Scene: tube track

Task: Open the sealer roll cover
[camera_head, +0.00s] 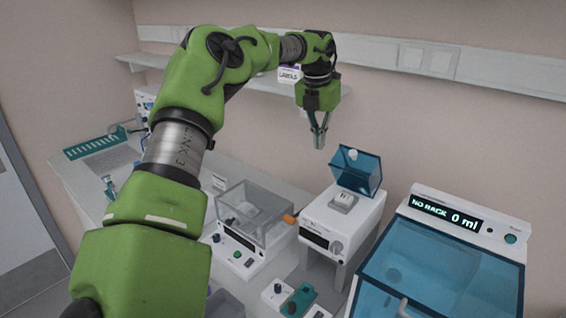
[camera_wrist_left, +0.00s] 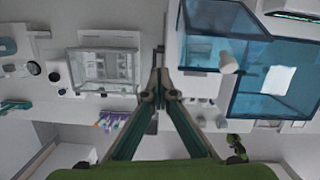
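The sealer (camera_head: 340,222) is a white box-shaped machine on the bench. Its cover (camera_head: 356,172) is clear blue with a white knob and stands raised and tilted at the machine's back, with the white top uncovered in front. In the left wrist view the blue cover (camera_wrist_left: 215,28) and its white knob (camera_wrist_left: 229,62) are right of the fingers. My left gripper (camera_head: 319,138) hangs above and left of the cover, apart from it. Its fingertips (camera_wrist_left: 160,88) are close together with nothing between them. My right gripper is in neither view.
A clear-lidded instrument (camera_head: 255,215) stands left of the sealer. A larger machine with a blue clear cover (camera_head: 440,270) and a "NO RACK 0 ml" display stands to the right. Small devices (camera_head: 298,300) are in front. A wall shelf (camera_head: 250,88) runs behind my arm.

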